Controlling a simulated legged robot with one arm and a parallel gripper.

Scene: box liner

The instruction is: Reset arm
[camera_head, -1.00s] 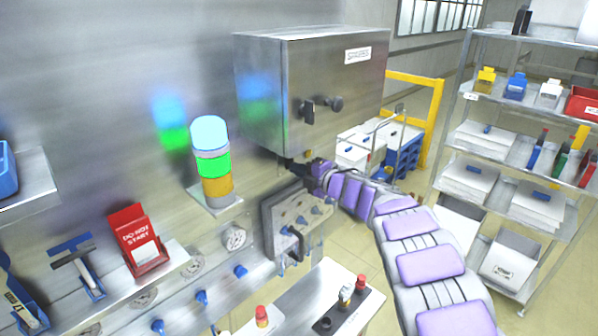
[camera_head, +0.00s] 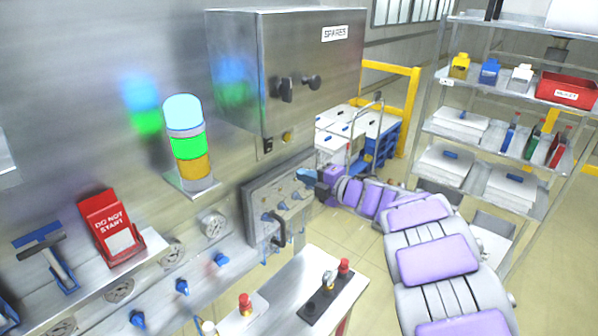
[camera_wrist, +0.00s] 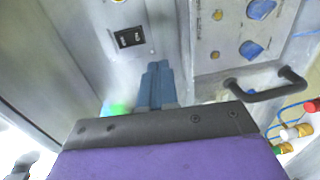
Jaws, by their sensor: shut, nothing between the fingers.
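My gripper (camera_head: 304,175) is at the end of my purple-padded arm, in front of the hinged panel under the spares cabinet in the head view. In the wrist view my gripper (camera_wrist: 157,84) shows its two blue-grey fingers pressed together, with nothing between them. The fingers point at the metal wall beside a small black switch (camera_wrist: 132,37). The same black switch (camera_head: 268,145) shows in the head view below the cabinet. I cannot tell whether the fingertips touch anything.
The grey spares cabinet (camera_head: 290,70) overhangs the wall. The panel with a black handle (camera_head: 282,229) is close to my gripper. A stack light (camera_head: 187,145) and a red do-not-start holder (camera_head: 111,228) are at left. A shelf rack (camera_head: 527,97) stands at right.

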